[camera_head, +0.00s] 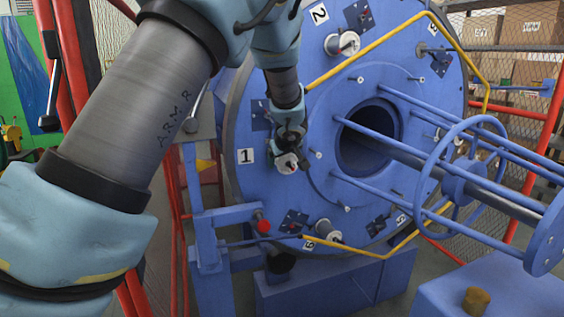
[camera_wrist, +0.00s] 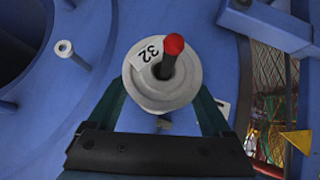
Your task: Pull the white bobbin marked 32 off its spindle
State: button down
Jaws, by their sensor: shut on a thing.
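The white bobbin marked 32 (camera_wrist: 150,90) fills the middle of the wrist view. A dark spindle with a red tip (camera_wrist: 173,45) sticks out through its centre, so the bobbin is around the spindle. My gripper (camera_wrist: 162,98) has one dark green finger on each side of the bobbin and is shut on it. The finger ends are partly hidden behind the bobbin's front flange. In the head view the bobbin (camera_head: 288,163) shows beside the label 1 on the big blue disc, with my gripper (camera_head: 291,146) at it from above. The number cannot be read there.
The blue disc (camera_head: 240,110) carries other bobbins, one by label 2 (camera_head: 342,43) and one at the bottom (camera_head: 327,231). A yellow bent bar (camera_head: 370,45) and blue rods (camera_head: 430,130) stand out from the disc.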

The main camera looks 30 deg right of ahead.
jog(key=s+a+b, duration=0.2)
jog(key=s+b, duration=1.1)
jog(key=s, duration=0.3)
dwell(1.9)
jog(key=shift+b, duration=0.3)
jog(key=shift+s+a+b, duration=0.15)
jog(key=shift+s+b, duration=0.8)
jog(key=shift+s, duration=0.25)
jog(key=shift+s+a+b, duration=0.15)
jog(key=shift+s+b, duration=0.75)
jog(key=shift+s, duration=0.3)
